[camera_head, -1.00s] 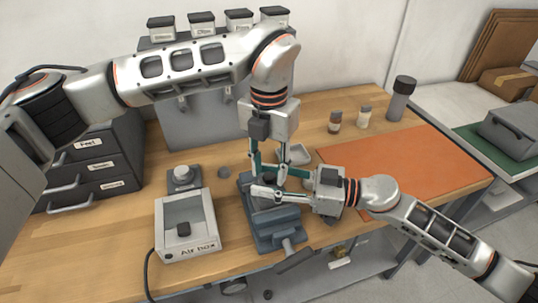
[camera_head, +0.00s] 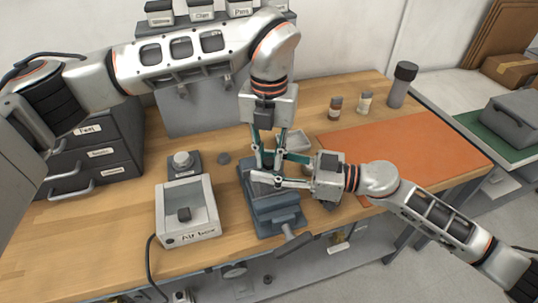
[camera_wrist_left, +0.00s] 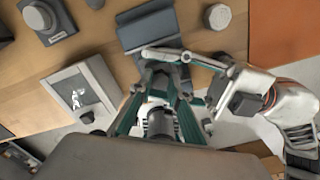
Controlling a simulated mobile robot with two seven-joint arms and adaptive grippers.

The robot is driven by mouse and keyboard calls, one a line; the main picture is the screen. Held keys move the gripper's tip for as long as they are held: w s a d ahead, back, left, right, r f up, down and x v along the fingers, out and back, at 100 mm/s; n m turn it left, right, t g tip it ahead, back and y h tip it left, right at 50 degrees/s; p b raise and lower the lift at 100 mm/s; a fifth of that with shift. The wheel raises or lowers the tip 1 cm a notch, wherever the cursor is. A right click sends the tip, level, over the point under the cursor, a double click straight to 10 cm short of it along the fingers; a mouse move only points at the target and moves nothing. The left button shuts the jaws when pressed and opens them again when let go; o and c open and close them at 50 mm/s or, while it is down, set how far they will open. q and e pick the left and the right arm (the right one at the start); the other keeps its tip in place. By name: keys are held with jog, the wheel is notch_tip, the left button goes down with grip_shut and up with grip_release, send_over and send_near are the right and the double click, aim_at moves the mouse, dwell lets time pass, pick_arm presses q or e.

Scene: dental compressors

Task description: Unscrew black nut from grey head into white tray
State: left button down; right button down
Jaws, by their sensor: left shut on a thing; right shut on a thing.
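A blue-grey vise (camera_head: 274,214) stands at the front of the wooden bench. My left gripper (camera_head: 268,164) points down above it, its fingers closed in around a small dark part that I take for the black nut; the fingers mostly hide it. My right gripper (camera_head: 262,179) reaches in from the right, just below the left fingertips, shut at the grey head, which is largely hidden. The left wrist view shows the left fingers (camera_wrist_left: 160,90) and the right gripper's finger across them.
An orange mat (camera_head: 405,150) lies right. Two small bottles and a dark-capped cylinder (camera_head: 402,85) stand at the back right.

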aim_at(269, 161)
pick_arm(q)
jog(key=shift+r, duration=0.3)
dwell(0.5)
jog(key=shift+r, duration=0.85)
jog(key=shift+r, duration=0.1)
jog(key=shift+r, duration=1.9)
pick_arm(e)
jog(key=c, duration=1.2)
grip_release()
